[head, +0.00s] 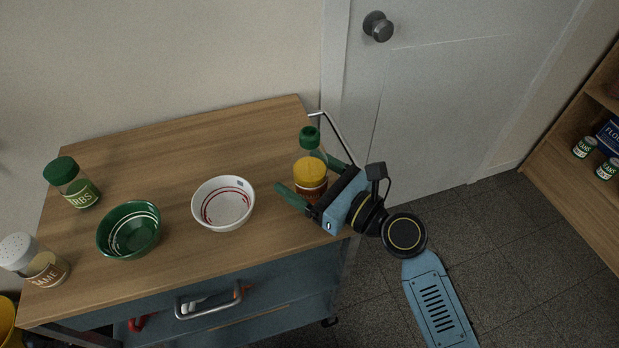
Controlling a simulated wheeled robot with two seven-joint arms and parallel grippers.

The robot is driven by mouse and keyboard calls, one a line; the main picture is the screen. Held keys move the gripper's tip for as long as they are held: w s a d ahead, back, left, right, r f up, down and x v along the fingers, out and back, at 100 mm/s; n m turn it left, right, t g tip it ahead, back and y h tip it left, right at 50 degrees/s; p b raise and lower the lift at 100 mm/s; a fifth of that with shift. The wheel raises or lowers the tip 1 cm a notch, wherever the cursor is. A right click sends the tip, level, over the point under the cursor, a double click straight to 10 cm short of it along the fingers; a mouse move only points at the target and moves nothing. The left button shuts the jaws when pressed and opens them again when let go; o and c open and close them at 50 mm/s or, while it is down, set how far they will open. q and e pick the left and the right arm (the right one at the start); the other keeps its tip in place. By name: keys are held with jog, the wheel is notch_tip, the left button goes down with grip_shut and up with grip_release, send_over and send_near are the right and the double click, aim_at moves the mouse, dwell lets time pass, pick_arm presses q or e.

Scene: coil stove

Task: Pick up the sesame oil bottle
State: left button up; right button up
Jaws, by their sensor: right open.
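A clear bottle with a green cap and amber-yellow contents (310,172), which looks like the sesame oil bottle, stands upright near the right end of the wooden cart top (160,165). Its lower label is partly hidden by my gripper. My right gripper (311,183) comes in from the lower right. Its green fingers are open, one to the left of the bottle and one behind it to the right. I cannot tell whether either finger touches the glass. My left gripper is not in view.
A white bowl with red rings (223,204) stands left of the bottle, then a green bowl (129,231). A green-capped herbs jar (73,183) and a white-capped shaker (34,261) stand at far left. The cart's back middle is clear. A wall and door (440,90) are behind.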

aim_at(316, 139)
jog(key=shift+w+a, duration=0.35)
jog(key=shift+a, duration=0.1)
jog(key=c, duration=1.4)
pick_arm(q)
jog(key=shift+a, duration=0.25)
pick_arm(e)
jog(key=shift+r, duration=0.1)
jog(key=shift+r, duration=0.15)
